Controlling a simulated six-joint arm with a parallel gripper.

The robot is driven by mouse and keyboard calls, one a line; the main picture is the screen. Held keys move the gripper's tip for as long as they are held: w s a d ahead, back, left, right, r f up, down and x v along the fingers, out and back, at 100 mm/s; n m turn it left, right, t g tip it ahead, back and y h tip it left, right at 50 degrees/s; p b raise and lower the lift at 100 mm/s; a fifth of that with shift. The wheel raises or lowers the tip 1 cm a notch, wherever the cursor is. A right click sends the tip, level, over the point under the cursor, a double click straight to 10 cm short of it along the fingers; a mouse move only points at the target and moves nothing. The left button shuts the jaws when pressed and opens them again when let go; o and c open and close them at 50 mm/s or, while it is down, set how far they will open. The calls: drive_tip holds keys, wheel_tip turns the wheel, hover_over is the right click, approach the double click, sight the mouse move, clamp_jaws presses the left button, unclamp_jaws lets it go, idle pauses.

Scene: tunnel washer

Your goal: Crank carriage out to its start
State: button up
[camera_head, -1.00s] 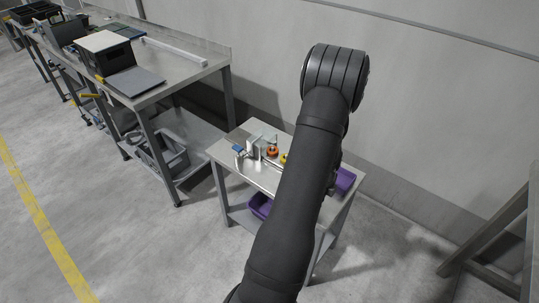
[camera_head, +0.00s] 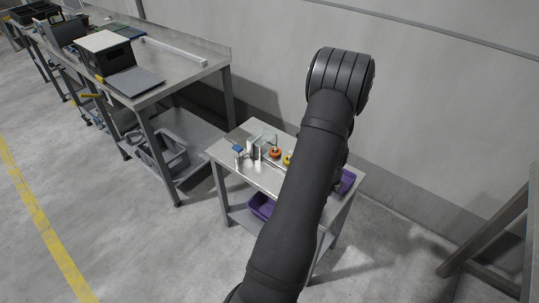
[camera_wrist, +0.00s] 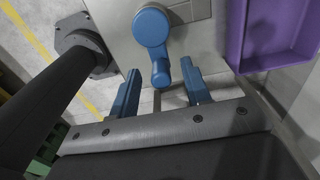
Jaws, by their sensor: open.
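In the wrist view a blue crank (camera_wrist: 151,27) has a round hub at the top and a short arm down to a rounded knob (camera_wrist: 161,74). My gripper (camera_wrist: 159,68) is open, with one blue finger on each side of the knob and visible gaps on both sides. The fingers are not closed on it. In the head view the small metal fixture (camera_head: 256,150) stands on a small steel table (camera_head: 232,170). My arm hides the gripper and part of the fixture there. I cannot tell which part is the carriage.
An orange part (camera_head: 275,153) and a yellow part (camera_head: 287,160) sit beside the fixture. A purple bin (camera_head: 348,180) is at the table's right; another (camera_head: 262,207) is on the shelf below. A long workbench (camera_head: 150,95) stands left, a wall behind.

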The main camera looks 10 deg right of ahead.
drive_tip(key=shift+r, duration=3.4)
wheel_tip(320, 180, down, 7)
drive_tip(key=shift+s+a, duration=0.2)
drive_tip(key=shift+a, duration=0.3)
